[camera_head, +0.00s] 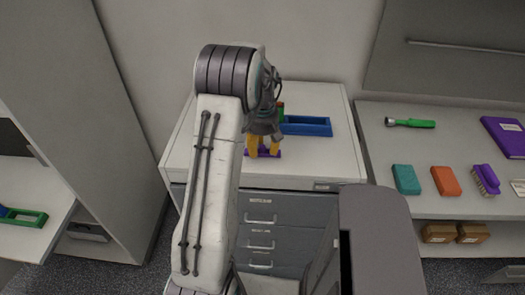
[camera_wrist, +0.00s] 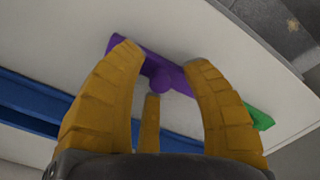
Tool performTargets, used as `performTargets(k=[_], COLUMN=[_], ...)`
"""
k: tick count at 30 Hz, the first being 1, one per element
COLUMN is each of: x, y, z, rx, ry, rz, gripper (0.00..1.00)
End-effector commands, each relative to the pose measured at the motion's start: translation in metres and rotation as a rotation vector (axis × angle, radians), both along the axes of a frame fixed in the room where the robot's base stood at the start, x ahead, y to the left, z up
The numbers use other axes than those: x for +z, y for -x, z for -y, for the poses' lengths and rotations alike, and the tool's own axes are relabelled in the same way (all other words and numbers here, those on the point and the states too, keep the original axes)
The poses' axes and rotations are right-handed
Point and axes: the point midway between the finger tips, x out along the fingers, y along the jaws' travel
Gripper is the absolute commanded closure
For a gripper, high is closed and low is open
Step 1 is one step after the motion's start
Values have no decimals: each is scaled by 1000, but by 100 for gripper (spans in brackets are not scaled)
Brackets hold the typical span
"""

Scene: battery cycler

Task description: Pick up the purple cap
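The purple cap (camera_wrist: 165,76) lies on the white cabinet top as a flat bar with a round raised knob in its middle. In the head view the cap (camera_head: 278,154) shows only in small parts behind and beside the fingertips. My gripper (camera_head: 263,152) points down over it with its yellow fingers spread. In the wrist view my gripper (camera_wrist: 160,62) has one fingertip on each side of the knob and a third finger nearer the camera. The fingers look open. I cannot tell whether any finger touches the cap.
A blue open tray (camera_head: 308,126) lies behind the cap on the cabinet top (camera_head: 325,165). A green piece (camera_wrist: 260,118) shows near the cap's right end in the wrist view.

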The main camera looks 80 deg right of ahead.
Motion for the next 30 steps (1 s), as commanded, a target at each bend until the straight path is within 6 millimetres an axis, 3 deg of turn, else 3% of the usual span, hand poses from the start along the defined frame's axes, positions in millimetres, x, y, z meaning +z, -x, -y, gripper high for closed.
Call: performTargets(k=[14,30], x=[0,5], y=[0,0], z=[0,1], rx=[0,0], ry=[0,2], rz=[0,-1], gripper=[100,100])
